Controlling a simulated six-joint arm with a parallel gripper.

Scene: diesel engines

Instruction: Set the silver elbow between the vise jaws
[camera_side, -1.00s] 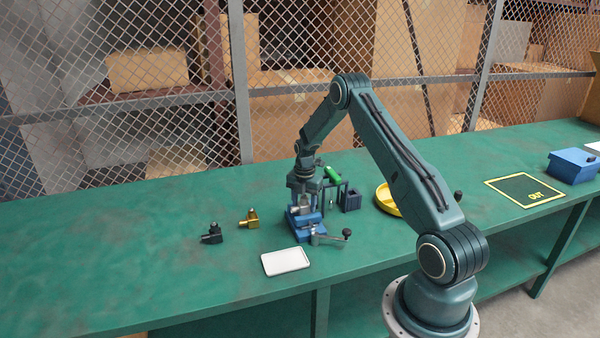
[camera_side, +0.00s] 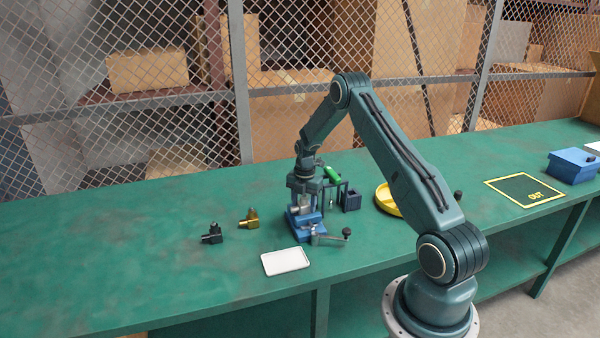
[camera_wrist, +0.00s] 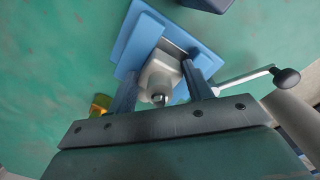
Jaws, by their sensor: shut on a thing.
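The silver elbow (camera_wrist: 160,77) shows between my gripper's two fingers in the wrist view, its round end facing the camera. My gripper (camera_wrist: 161,88) is shut on it. In the side view my gripper (camera_side: 304,200) points down over the blue vise (camera_side: 305,228). The vise (camera_wrist: 137,36) also shows right behind the elbow in the wrist view. The elbow is at the vise's jaws, but the fingers hide much of them, so I cannot tell whether it is seated or touching them.
A brass elbow (camera_side: 249,218) and a black elbow (camera_side: 212,233) stand left of the vise. A white tray (camera_side: 285,261) lies in front. The vise handle (camera_side: 346,233) sticks out right. A dark rack with a green-handled tool (camera_side: 332,174) and a yellow dish (camera_side: 387,201) are close by.

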